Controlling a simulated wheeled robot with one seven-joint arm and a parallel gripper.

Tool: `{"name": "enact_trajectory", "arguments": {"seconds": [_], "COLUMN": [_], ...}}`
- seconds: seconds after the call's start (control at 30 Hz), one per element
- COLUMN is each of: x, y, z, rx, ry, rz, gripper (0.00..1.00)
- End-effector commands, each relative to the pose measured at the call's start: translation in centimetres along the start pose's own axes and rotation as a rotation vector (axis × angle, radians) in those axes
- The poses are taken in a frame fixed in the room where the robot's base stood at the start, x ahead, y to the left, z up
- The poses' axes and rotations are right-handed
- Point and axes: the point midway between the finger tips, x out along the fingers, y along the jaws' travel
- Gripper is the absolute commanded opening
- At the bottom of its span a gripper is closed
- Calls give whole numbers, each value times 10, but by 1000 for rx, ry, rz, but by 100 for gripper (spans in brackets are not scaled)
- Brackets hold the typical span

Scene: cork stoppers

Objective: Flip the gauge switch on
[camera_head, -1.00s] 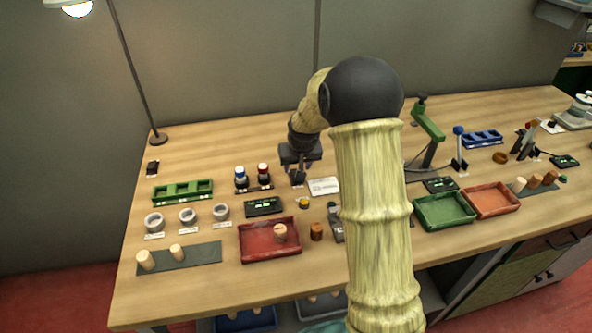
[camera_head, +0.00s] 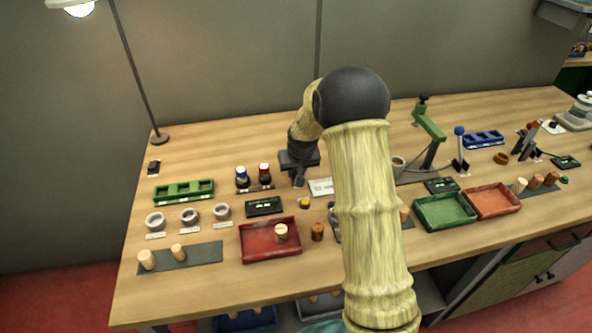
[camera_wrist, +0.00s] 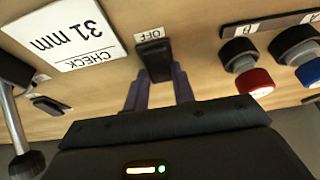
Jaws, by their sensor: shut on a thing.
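A black switch (camera_wrist: 154,55) with a white label reading OFF shows in the wrist view, upside down to me. My gripper (camera_wrist: 158,74) has its two purple fingers on either side of the switch and is shut on it. In the head view my gripper (camera_head: 299,182) is low over the table, behind the black display (camera_head: 264,206); the switch is hidden there. A white card (camera_wrist: 67,32) reading CHECK 31 mm lies beside the switch in the wrist view and also shows in the head view (camera_head: 321,187).
Red and blue knobs (camera_wrist: 255,82) stand close on the right in the wrist view. A dark ball-ended lever (camera_wrist: 22,160) is on the left. A red tray (camera_head: 258,252) with a cork sits in front of my gripper. The table behind my gripper is mostly clear.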

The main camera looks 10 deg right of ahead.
Motion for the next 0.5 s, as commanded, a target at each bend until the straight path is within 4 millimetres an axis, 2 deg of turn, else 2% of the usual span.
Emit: {"name": "enact_trajectory", "arguments": {"seconds": [0.5], "x": [-2], "y": [0], "z": [-9], "rx": [-1], "ry": [-191], "rz": [0], "gripper": [3]}}
